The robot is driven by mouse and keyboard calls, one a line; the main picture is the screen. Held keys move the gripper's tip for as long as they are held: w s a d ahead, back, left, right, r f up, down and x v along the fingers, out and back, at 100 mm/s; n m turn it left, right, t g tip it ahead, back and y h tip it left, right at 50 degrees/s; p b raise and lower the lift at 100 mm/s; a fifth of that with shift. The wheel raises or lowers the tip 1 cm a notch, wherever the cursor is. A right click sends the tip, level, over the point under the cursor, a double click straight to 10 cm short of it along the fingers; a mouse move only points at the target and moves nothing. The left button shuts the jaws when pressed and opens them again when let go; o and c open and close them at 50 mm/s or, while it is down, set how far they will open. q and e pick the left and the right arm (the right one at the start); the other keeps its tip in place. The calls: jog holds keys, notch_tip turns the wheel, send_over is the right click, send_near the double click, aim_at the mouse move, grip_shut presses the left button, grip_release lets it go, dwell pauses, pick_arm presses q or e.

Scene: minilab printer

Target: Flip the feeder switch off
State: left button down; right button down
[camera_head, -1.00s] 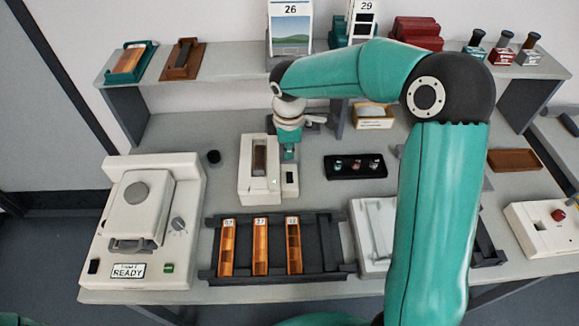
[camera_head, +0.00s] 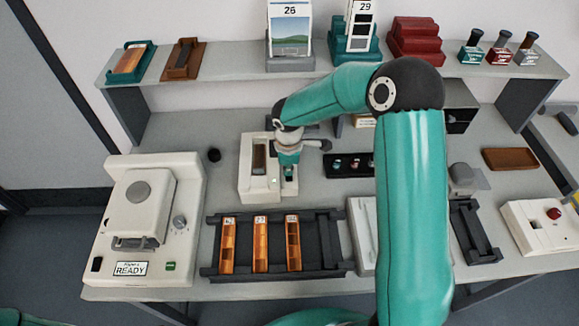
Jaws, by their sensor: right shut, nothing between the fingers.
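A small white device (camera_head: 256,189) with a long dark slot in its top stands mid-table. I take it to be the feeder, though no label can be read. A narrow block joins its right side, and a small light spot shows near the front right. My right gripper (camera_head: 289,172) points down over this right-hand block, shut and empty. It hides the top of the block, so I cannot see the switch or its position, nor tell whether the fingertips touch it. My left gripper is not in view.
A white printer-like machine (camera_head: 125,215) with a "READY" display stands at the left. A black rack (camera_head: 325,240) with orange strips lies in front of the white device. A black tray (camera_head: 338,172) is to its right. My right arm covers the right middle of the table.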

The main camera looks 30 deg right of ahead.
jog(key=shift+f+b, duration=0.45)
jog(key=shift+r+p, duration=0.3)
jog(key=shift+s, duration=0.1)
jog(key=shift+s+a+f+b, duration=0.15)
jog(key=shift+s+a+b, duration=0.05)
jog(key=shift+s+b, duration=0.1)
jog(key=shift+s+a+r, duration=0.2)
jog(key=shift+s+a, duration=0.05)
jog(key=shift+s, duration=0.05)
jog(key=shift+r, duration=0.15)
